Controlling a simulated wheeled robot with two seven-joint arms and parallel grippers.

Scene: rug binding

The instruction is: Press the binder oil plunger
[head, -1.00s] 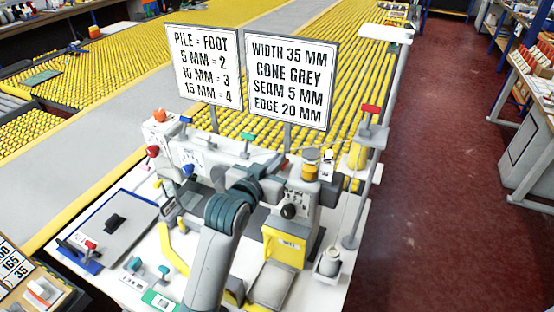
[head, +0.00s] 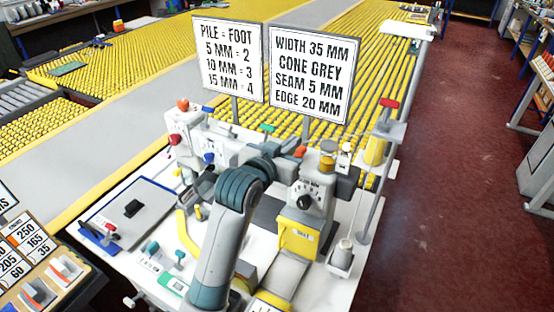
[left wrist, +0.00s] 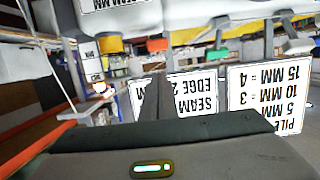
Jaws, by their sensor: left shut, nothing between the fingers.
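The grey binding machine (head: 240,152) stands on the white table. On its right head sits a small amber cylinder (head: 327,164) with a darker cap. It looks like the oil cup, but I cannot tell for sure which part is the plunger. My left arm reaches over the machine from the front, its teal-banded joint left of that head. Its gripper end is largely hidden among the machine parts in the head view. In the left wrist view the shut, empty fingers (left wrist: 156,98) show as a dark upright shape. My right gripper is out of view.
Two signs, a pile chart (head: 229,57) and a settings sign (head: 312,72), stand behind the machine. A post with a red-topped piece (head: 388,103) rises at the right. A clipboard (head: 135,208) lies at the left. Red floor is clear at the right.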

